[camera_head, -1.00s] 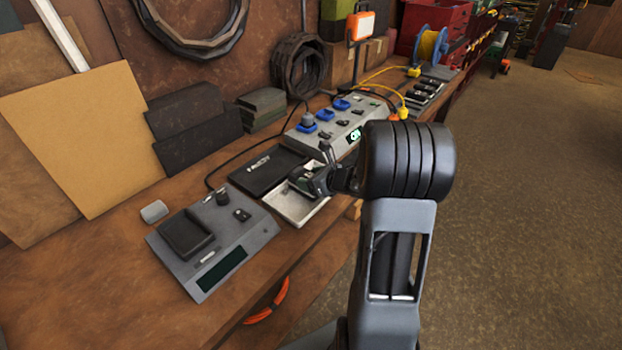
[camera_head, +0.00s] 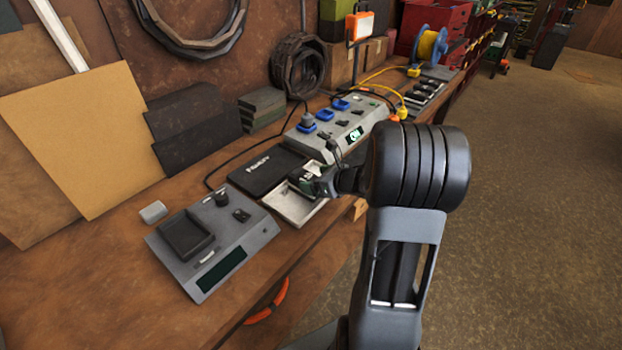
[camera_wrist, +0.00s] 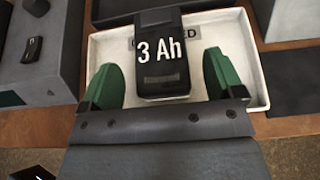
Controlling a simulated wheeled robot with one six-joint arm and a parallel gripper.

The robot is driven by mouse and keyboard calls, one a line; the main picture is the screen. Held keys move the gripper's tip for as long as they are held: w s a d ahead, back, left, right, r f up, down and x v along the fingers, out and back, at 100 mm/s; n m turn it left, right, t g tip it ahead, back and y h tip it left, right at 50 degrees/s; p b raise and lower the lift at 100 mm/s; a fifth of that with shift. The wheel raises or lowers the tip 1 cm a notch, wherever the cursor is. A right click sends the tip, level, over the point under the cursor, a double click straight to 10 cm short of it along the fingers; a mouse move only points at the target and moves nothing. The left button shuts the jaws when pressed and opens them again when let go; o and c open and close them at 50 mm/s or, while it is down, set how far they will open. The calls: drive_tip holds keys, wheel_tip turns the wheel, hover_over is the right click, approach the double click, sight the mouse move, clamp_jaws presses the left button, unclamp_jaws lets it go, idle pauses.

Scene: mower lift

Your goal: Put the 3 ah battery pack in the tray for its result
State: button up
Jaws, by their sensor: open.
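The battery pack (camera_wrist: 160,70), a dark block marked "3 Ah", sits in the white tray (camera_wrist: 240,50). It partly covers a label on the tray floor of which only "ED" reads. My gripper (camera_wrist: 158,84) is open, with its green fingers apart on either side of the pack's near end and clear gaps between. In the head view my gripper (camera_head: 318,180) is over the far end of the white tray (camera_head: 292,207); my wrist hides much there, and the pack cannot be clearly made out.
A grey tester (camera_head: 212,246) with a black socket, a knob and a dark display stands left of the tray. A black lettered tray (camera_head: 262,170) lies behind it. A grey charging station (camera_head: 335,133) with blue sockets and cables stands farther back. Bare bench (camera_head: 100,290) lies at front left.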

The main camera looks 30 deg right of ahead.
drive_tip(key=v, duration=0.9)
wheel_tip(320, 180, up, 5)
drive_tip(key=w+a+m+h, duration=0.15)
drive_tip(key=m+h, duration=0.75)
drive_tip(key=m, duration=1.1)
drive_tip(key=s+a+f+m+g+y, duration=0.1)
drive_tip(key=s+a+m+g, duration=0.3)
drive_tip(key=m, duration=0.6)
drive_tip(key=s+a+f+m+g+y, duration=0.2)
drive_tip(key=s+a+m+g, duration=0.2)
drive_tip(key=s+a+m, duration=0.5)
drive_tip(key=shift+s+a+f+m+y, duration=0.25)
drive_tip(key=shift+s+a+m+y, duration=0.15)
drive_tip(key=shift+a+m, duration=0.6)
drive_tip(key=shift+a, duration=0.1)
wheel_tip(320, 180, up, 3)
drive_tip(key=p, duration=0.3)
drive_tip(key=shift+r, duration=0.2)
